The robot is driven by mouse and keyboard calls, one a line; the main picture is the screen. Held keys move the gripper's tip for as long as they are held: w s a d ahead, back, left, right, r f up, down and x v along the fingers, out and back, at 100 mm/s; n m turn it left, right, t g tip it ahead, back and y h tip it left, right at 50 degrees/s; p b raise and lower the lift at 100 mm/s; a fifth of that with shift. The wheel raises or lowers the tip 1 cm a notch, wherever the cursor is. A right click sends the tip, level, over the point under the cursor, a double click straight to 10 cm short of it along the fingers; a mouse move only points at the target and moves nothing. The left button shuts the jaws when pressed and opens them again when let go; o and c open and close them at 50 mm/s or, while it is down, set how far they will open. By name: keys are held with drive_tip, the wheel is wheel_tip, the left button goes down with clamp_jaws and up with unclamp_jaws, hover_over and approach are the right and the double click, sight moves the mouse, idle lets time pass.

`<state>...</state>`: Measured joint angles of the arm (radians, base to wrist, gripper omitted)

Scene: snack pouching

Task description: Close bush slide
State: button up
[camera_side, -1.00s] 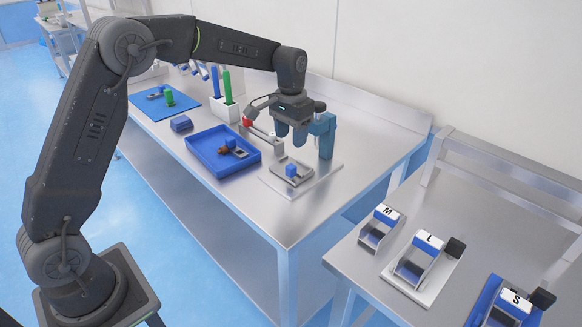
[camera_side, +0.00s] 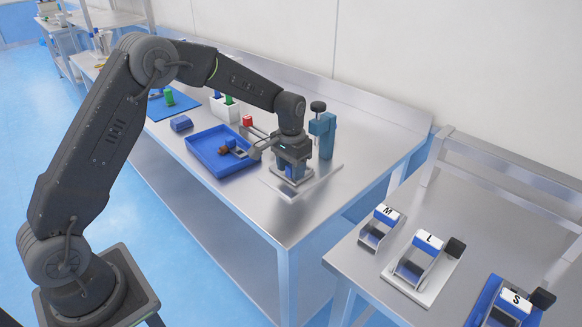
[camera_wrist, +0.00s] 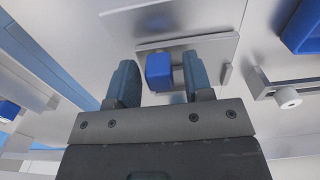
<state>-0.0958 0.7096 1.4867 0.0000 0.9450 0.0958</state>
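The bush slide is a small grey fixture (camera_wrist: 212,48) with a blue block (camera_wrist: 159,71), on a pale plate (camera_side: 312,184) on the steel bench. My gripper (camera_side: 291,169) is lowered over the fixture and hides much of it in the side view. In the wrist view, the blue block lies between my two spread fingers (camera_wrist: 158,64). My gripper is open.
A teal press (camera_side: 324,135) with a black knob stands right behind my gripper. A blue tray (camera_side: 205,157) with small parts lies to the left. A white holder (camera_side: 224,108) stands farther back. A second table at right carries fixtures marked M, L (camera_side: 418,258) and S.

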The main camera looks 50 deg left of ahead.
clamp_jaws()
drive_tip(key=shift+w, duration=1.75)
drive_tip(key=shift+o, duration=0.7)
unclamp_jaws()
wheel_tip(320, 180, up, 14)
drive_tip(key=shift+c, duration=0.4)
